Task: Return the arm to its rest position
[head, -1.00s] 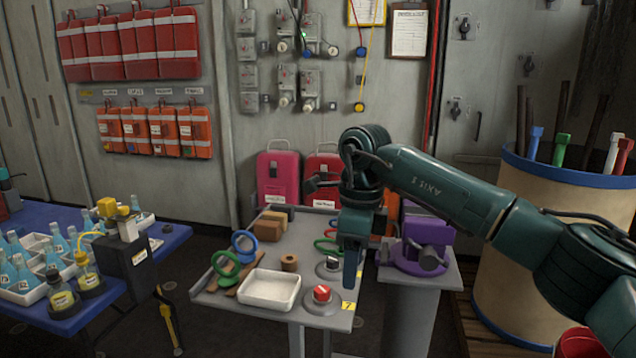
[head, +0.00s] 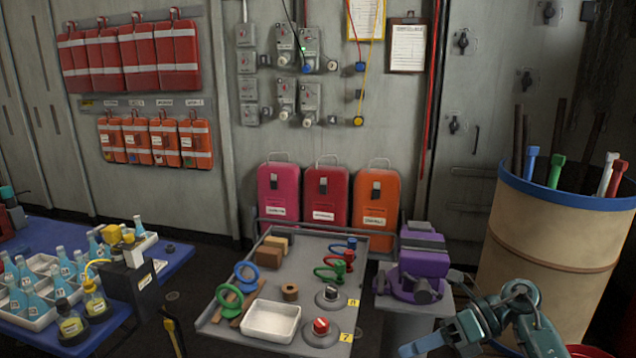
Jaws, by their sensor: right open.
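My right arm is folded low at the bottom right of the head view. Its gripper (head: 432,342) is at the lower edge, in front of the purple vise's pedestal, pointing left. Its jaws are open and I see nothing between them; part of the hand and arm is cut off by the frame. The gripper is clear of the grey work table (head: 225,318). My left gripper is not in view.
The grey table holds a white tray (head: 270,335), coloured rings, wooden blocks and two round knobs. A purple vise (head: 420,265) stands on a pedestal to its right. A large tan barrel (head: 545,240) is behind my arm. A blue table (head: 30,232) with bottles is at left.

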